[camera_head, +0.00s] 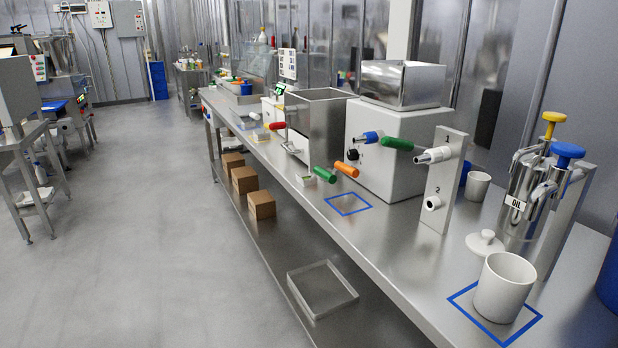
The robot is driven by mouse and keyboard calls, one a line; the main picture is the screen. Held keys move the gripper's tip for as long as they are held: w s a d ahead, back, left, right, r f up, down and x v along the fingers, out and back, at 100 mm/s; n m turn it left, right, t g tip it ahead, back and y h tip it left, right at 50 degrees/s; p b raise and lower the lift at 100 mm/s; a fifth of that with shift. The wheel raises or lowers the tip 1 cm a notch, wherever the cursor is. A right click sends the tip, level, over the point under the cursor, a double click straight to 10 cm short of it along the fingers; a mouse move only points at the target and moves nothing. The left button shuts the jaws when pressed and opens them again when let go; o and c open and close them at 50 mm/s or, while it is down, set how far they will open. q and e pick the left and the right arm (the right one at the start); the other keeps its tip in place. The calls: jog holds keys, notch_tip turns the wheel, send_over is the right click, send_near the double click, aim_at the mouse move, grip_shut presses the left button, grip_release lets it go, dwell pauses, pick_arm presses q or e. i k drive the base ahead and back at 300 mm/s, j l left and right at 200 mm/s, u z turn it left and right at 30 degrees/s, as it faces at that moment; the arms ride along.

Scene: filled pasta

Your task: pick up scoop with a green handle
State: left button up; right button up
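A green handle (325,174) sticks out near the front edge of the long steel table, left of the blue square. A small pale scoop-like part (306,180) lies at its left end; whether the two are joined is too small to tell. A second green handle (398,143) is on the front of the white machine, beside a blue-tipped part. An orange handle (346,169) is just right of the first green one. Neither of my grippers is in view.
The steel table (400,262) runs from front right to the back. A white cup (504,287) stands in a blue square at the front. A white machine (388,150) and an oil dispenser (528,190) stand behind. The floor (130,230) at left is clear.

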aim_at(310, 180)
jog(key=i+j+z, duration=0.1)
jog(key=i+j, duration=0.15)
jog(key=i+j+z, duration=0.1)
jog(key=j, duration=0.3)
jog(key=i+j+z, duration=0.1)
jog(key=i+j, duration=0.2)
jog(key=i+j+z, duration=0.1)
jog(key=j, duration=0.3)
jog(key=i+j+z, duration=0.1)
jog(key=i+j, duration=0.2)
jog(key=i+j+z, duration=0.1)
jog(key=j, duration=0.4)
jog(key=i+j+z, duration=0.1)
jog(key=i+j, duration=0.15)
jog(key=j, duration=0.15)
jog(key=i+j+z, duration=0.1)
jog(key=j, duration=0.3)
